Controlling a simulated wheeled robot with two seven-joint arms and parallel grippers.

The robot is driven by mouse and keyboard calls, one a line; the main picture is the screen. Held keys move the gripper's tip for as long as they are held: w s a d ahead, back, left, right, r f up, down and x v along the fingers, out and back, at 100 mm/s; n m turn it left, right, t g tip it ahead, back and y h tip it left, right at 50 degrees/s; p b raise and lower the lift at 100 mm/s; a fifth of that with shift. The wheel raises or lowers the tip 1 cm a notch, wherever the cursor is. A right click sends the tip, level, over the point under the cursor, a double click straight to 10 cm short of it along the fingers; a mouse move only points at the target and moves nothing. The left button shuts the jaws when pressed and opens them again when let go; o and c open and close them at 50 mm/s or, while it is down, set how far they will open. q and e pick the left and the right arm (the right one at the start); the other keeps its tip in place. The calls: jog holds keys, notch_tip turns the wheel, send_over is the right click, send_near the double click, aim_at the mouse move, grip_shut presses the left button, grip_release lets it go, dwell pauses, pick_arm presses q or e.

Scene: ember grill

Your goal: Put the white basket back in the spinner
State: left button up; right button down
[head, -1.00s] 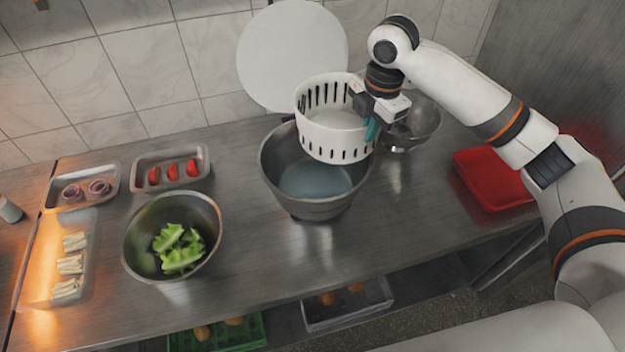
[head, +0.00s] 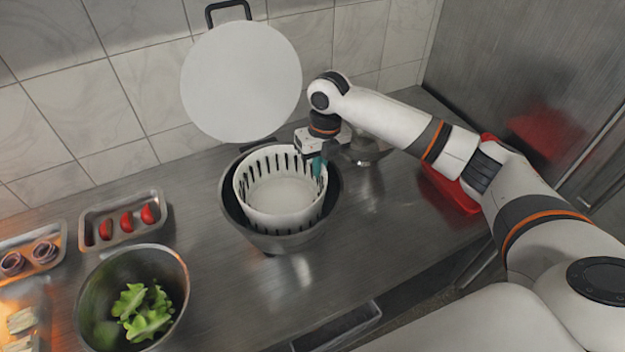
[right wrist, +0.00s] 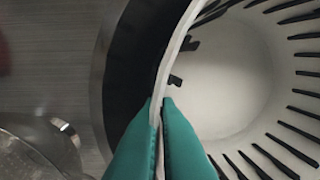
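The white slotted basket (head: 281,194) sits inside the grey metal spinner bowl (head: 283,240) in the head view, roughly level, with its rim a little above the bowl's rim. Whether it touches the bowl's floor is hidden. The round white spinner lid (head: 242,82) stands open behind the bowl. My right gripper (head: 318,165) is at the basket's right rim. In the right wrist view its teal fingers (right wrist: 162,125) are closed on the basket wall (right wrist: 170,60), one on each side. My left gripper is in neither view.
A steel bowl with lettuce (head: 100,325) stands at the lower left. Trays of tomato (head: 92,243) and onion (head: 62,232) lie behind it. A metal bowl (head: 372,152) and a red tray (head: 445,190) are on the right. The counter's front middle is clear.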

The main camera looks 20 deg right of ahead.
jog(key=shift+f, duration=0.35)
jog(key=shift+w+f, duration=0.15)
jog(key=shift+f, duration=0.2)
notch_tip(320, 180, down, 3)
jog(key=shift+f+p, duration=0.1)
jog(key=shift+p, duration=0.4)
jog(key=c, duration=2.1)
grip_release()
jog(key=shift+f, duration=0.15)
jog(key=shift+o, duration=0.8)
